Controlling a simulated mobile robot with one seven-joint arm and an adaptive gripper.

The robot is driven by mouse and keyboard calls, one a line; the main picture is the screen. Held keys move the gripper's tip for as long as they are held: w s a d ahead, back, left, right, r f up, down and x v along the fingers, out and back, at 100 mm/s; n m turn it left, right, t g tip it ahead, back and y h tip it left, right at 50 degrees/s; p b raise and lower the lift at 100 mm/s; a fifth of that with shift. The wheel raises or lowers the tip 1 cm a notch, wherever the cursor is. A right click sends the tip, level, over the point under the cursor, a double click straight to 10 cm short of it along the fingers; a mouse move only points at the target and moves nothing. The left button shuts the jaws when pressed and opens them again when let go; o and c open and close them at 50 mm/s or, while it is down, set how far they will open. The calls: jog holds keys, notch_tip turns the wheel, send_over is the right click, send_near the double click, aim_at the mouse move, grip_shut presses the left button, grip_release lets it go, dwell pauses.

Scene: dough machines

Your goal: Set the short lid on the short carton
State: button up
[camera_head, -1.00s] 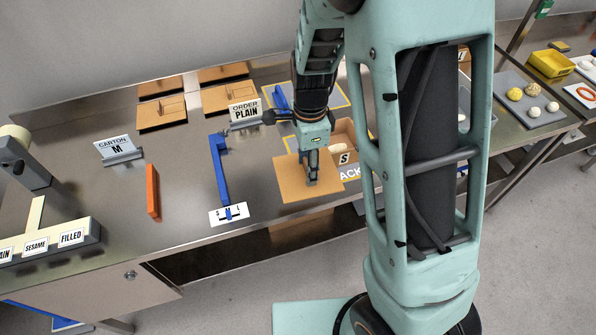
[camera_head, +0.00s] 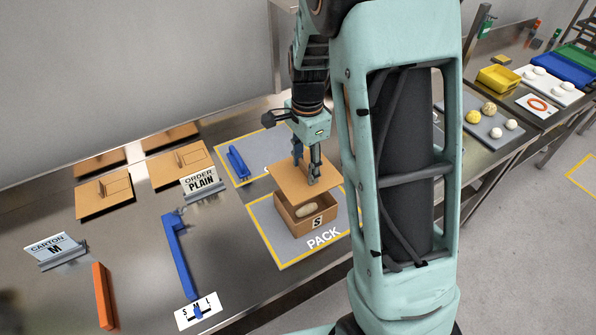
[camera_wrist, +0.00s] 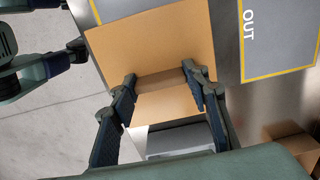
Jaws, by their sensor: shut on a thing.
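The short carton (camera_head: 303,222) is an open brown box marked S, standing on the grey PACK mat (camera_head: 264,235). A pale dough piece (camera_head: 307,210) lies inside it. My gripper (camera_head: 314,178) is shut on the short lid (camera_head: 290,181), a flat brown sheet. The lid is held level or nearly so above the carton, with a gap showing at the front. In the wrist view the lid (camera_wrist: 150,50) sits between my two fingers (camera_wrist: 158,85) and hides what is below it. The carton's back part is hidden by the lid.
A second yellow-edged mat (camera_head: 226,158) with a blue handled piece (camera_head: 238,163) lies behind. The ORDER PLAIN sign (camera_head: 200,183), a blue bar (camera_head: 180,257), an orange bar (camera_head: 103,296) and several flat brown lids (camera_head: 104,195) are to the left. A dough tray (camera_head: 490,127) is at right.

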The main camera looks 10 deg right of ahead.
jog(key=shift+w+d+r, duration=0.1)
jog(key=shift+d, duration=0.05)
dwell(0.3)
notch_tip(320, 180, down, 7)
jog(key=b, duration=0.5)
jog(key=shift+f+b, duration=0.95)
jog(key=shift+f, duration=0.6)
dwell(1.2)
dwell(0.4)
jog(key=o, duration=1.2)
jog(key=shift+o, duration=0.2)
